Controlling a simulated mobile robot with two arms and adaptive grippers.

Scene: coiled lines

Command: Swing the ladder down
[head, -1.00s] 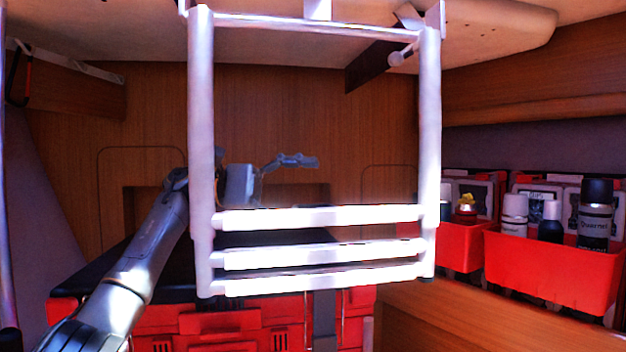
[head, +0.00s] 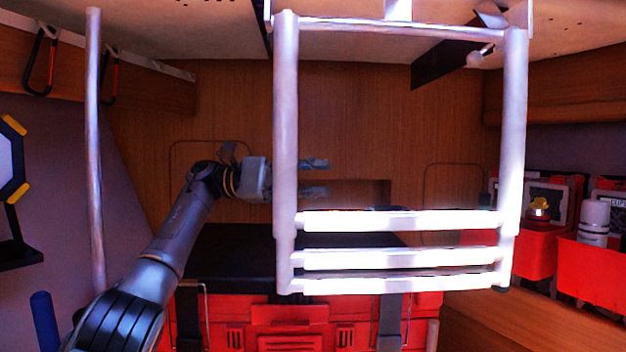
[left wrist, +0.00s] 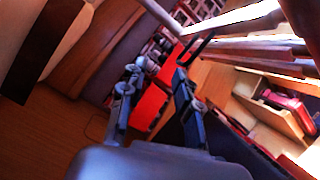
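The ladder (head: 286,130) is a pale metal frame hanging from the ceiling. It has two long side rails and a few rungs (head: 400,257) bunched at its lower end. In the left wrist view the ladder (left wrist: 262,22) crosses the upper right. My left gripper (head: 318,177) is behind the ladder's left rail as the head sees it, a little above the rungs. Its fingers show to the right of that rail, spread apart with nothing between them. The left wrist view also shows the gripper's fingers apart. My right gripper is not in view.
A black-topped red case (head: 300,312) stands below and behind the ladder. Red bins (head: 592,275) with bottles sit on the right shelf. A vertical metal pole (head: 95,150) stands at left, near my left arm. Carabiners (head: 42,62) hang at upper left.

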